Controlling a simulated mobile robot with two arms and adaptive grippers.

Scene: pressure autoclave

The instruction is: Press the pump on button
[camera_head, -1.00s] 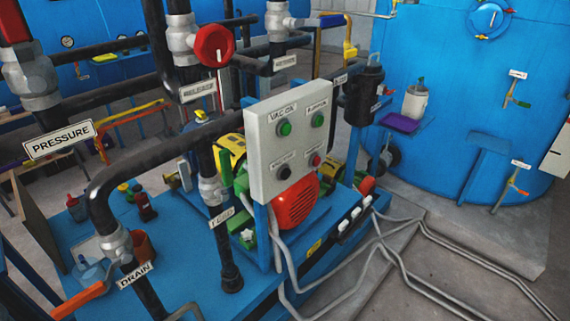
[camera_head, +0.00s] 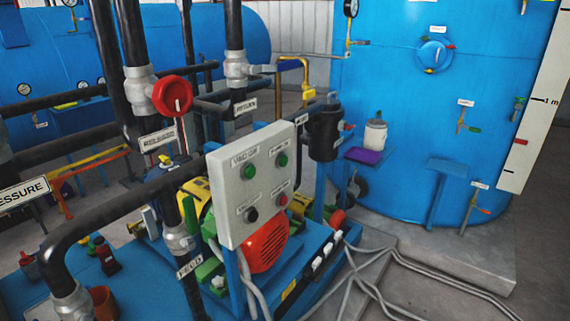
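A pale grey control panel (camera_head: 264,190) stands tilted in the middle of the view on blue supports. It has a green button at its upper left (camera_head: 249,171) and another green button at its upper right (camera_head: 282,160). Below are a black button (camera_head: 251,214) at the lower left and a red button (camera_head: 282,199) at the lower right. Each has a small label above it; the labels are too blurred to read surely, so I cannot tell which is pump on. Neither of my grippers is in view.
A red motor (camera_head: 264,246) sits behind and under the panel. Black pipes with a red valve wheel (camera_head: 172,96) stand to its left. A large blue tank (camera_head: 430,110) stands at the back right. Grey conduits (camera_head: 400,262) run over the floor. The panel's front is unobstructed.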

